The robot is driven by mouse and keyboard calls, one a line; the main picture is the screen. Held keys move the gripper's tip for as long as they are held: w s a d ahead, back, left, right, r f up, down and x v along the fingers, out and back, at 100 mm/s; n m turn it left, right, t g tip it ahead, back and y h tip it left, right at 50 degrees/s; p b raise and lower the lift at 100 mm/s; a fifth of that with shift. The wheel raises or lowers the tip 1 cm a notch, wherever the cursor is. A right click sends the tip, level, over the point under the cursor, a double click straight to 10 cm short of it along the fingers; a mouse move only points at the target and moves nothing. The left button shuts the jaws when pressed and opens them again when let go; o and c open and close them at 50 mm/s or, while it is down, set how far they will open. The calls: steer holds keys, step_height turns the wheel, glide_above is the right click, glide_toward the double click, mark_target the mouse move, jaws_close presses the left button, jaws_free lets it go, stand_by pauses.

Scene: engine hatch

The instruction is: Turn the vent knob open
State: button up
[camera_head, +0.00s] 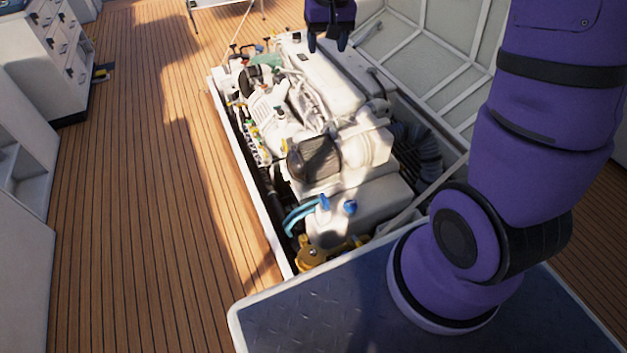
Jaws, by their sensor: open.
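The white engine (310,85) sits in the open hatch. A small round blue knob (350,207) is on its near end, beside a blue fitting (324,202) with light-blue hoses. I cannot tell for sure which part is the vent knob. My gripper (328,45) is at the top of the view, above the far part of the engine, pointing down. Its two dark fingers are apart with nothing seen between them. It is well away from the blue knob.
A pale rim (243,170) borders the hatch. The raised hatch cover with glazed panels (440,60) stands at the right. Cabinets (57,55) line the left. The plank floor (150,190) between is mostly clear. Yellow engine parts (318,257) sit at the near end.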

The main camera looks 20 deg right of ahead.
steer(key=w+f+m+g, duration=0.1)
steer(key=w+f, duration=0.3)
steer(key=f, duration=0.5)
steer(key=w+f+g, duration=0.1)
steer(key=w+f, duration=0.2)
steer(key=f, duration=0.6)
steer(key=m+g+y, duration=0.3)
steer(key=m, duration=0.2)
glide_toward(313, 251)
steer(key=x, duration=0.9)
steer(key=shift+f, duration=0.1)
steer(key=c, duration=0.9)
steer(key=shift+c, duration=0.2)
